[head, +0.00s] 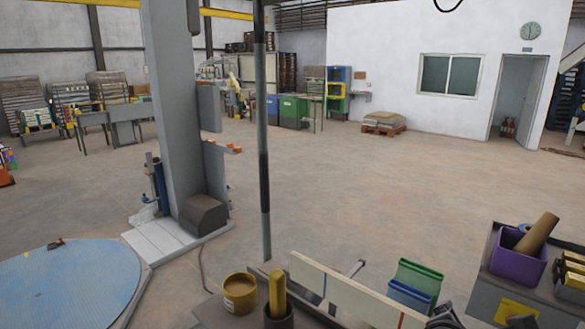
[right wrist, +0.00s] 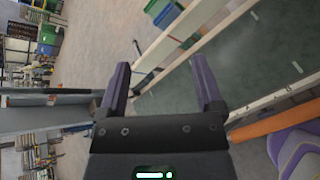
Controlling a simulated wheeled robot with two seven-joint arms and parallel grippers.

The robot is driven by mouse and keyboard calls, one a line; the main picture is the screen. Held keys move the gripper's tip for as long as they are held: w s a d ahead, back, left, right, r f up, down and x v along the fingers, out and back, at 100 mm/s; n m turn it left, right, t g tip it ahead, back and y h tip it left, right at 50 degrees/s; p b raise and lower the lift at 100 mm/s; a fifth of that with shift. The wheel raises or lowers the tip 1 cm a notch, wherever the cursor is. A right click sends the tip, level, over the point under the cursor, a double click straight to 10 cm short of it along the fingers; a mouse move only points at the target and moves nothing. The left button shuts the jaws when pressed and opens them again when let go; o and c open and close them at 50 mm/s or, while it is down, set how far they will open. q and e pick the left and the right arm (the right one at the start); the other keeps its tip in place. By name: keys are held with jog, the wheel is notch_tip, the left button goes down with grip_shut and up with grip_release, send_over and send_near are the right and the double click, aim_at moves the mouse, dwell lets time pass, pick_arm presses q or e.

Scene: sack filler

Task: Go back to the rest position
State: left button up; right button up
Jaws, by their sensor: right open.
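My right gripper (right wrist: 160,65) shows in the right wrist view with its two dark purple fingers spread wide apart. Nothing is between the fingers; beyond them are the floor, a pale board and a grey-green surface. I cannot make out either gripper in the head view, and my left gripper is not seen. The task names no object to handle.
In the head view a pale board (head: 345,292) runs along the front, near a tan tub (head: 240,294), green bin (head: 420,275) and purple box (head: 517,262). A thin post (head: 263,130) and a thick grey column (head: 173,100) stand left. The middle floor is clear.

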jog(key=s+a+f+m+g+y, duration=0.35)
jog(key=s+a+f+m, duration=0.3)
jog(key=s+m, duration=0.4)
jog(key=s+a+f+m+g+y, duration=0.2)
jog(key=s+a+f+m+y, duration=0.4)
jog(key=s, duration=0.7)
notch_tip(320, 180, down, 29)
jog(key=s+g+b, duration=0.1)
jog(key=g+b, duration=0.1)
jog(key=b, duration=0.9)
jog(key=s+d+f+b, duration=0.2)
jog(key=s+f+b, duration=0.3)
jog(key=f, duration=0.5)
jog(key=s+d+f+g+h+b, duration=0.1)
jog(key=s+f+b, duration=0.4)
jog(key=s+f, duration=0.4)
notch_tip(320, 180, down, 2)
jog(key=shift+s+d+f, duration=0.2)
jog(key=shift+d, duration=0.2)
